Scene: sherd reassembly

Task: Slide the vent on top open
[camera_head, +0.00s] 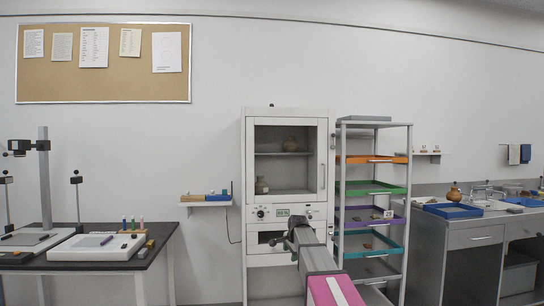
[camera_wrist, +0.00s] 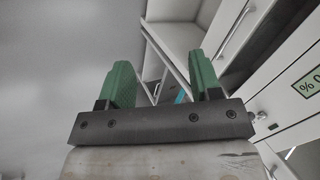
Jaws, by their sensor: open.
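A white cabinet (camera_head: 249,170) with a glazed door stands in the middle of the head view. A small dark knob (camera_head: 271,105) sticks up at its top edge; the top surface and any vent slide there cannot be made out. My gripper (camera_head: 298,236) is in front of the cabinet's lower panel, well below the top. In the wrist view my gripper (camera_wrist: 163,80) shows two green fingers spread apart with nothing between them. Part of the cabinet, with a bar handle (camera_wrist: 232,28) and a "%" display (camera_wrist: 308,83), shows tilted at the right.
A rack with coloured trays (camera_head: 372,160) stands close on the right. A small wall shelf (camera_head: 206,203) and a dark table (camera_head: 150,250) are on the left. The wall above the cabinet is clear.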

